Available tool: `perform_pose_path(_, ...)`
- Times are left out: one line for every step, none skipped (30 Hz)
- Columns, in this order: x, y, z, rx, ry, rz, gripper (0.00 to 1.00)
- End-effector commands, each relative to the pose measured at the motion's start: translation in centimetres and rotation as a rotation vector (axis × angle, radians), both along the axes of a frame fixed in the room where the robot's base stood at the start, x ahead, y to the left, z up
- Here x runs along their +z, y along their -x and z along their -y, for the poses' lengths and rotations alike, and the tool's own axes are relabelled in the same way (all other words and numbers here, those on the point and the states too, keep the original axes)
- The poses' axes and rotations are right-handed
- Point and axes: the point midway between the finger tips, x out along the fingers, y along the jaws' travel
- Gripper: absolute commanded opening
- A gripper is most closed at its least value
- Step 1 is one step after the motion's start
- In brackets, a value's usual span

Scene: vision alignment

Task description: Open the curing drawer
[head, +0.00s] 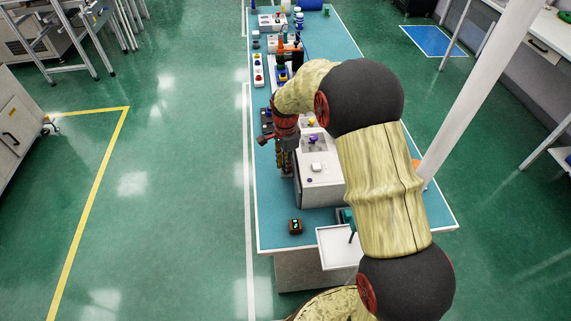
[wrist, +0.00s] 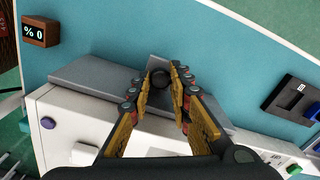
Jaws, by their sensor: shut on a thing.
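The white curing unit (head: 318,196) stands on the blue-topped bench, with buttons on its face. In the wrist view its white body (wrist: 70,112) shows at the lower left, with a grey drawer part (wrist: 95,75) along its side. A dark round knob (wrist: 159,78) sits on the grey part. My gripper (wrist: 160,73) has its two fingers on either side of this knob and is shut on it. In the head view my gripper (head: 286,168) is at the unit's left side, and the knob is hidden there. The drawer looks shut, though my fingers cover part of it.
A small brown display block (head: 295,226) stands near the bench's front; it reads "% 0" in the wrist view (wrist: 39,30). A white tray (head: 338,246) is at the front right. Several devices line the bench behind. Open green floor lies to the left.

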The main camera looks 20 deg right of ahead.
Motion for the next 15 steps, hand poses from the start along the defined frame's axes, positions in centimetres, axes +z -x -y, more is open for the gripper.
perform_pose_path(0.1,-0.1,0.0,0.0,0.001,0.002,0.0)
perform_pose_path(0.1,-0.1,0.0,0.0,0.0,0.003,0.0)
perform_pose_path(0.1,-0.1,-0.2,0.0,0.001,0.002,0.0)
perform_pose_path(0.1,-0.2,-0.4,0.001,0.0,0.002,0.0)
perform_pose_path(0.1,-0.2,-0.7,0.002,0.0,0.002,0.0)
perform_pose_path(0.2,-0.4,-1.3,0.003,0.0,0.002,0.0)
perform_pose_path(0.2,-0.5,-2.0,0.004,0.0,0.002,0.0)
perform_pose_path(0.3,-0.6,-2.7,0.005,0.0,0.002,0.0)
perform_pose_path(0.3,-0.9,-3.8,0.006,0.0,0.002,0.0)
perform_pose_path(0.3,-1.1,-4.7,0.006,-0.001,0.003,0.0)
perform_pose_path(0.4,-1.2,-5.6,0.007,-0.001,0.003,0.0)
perform_pose_path(0.4,-1.5,-6.8,0.007,-0.001,0.003,0.0)
perform_pose_path(0.3,-1.6,-7.6,0.006,-0.001,0.003,0.0)
perform_pose_path(0.3,-1.8,-8.4,0.006,-0.001,0.003,0.0)
perform_pose_path(0.4,-2.0,-9.3,0.006,-0.001,0.004,0.0)
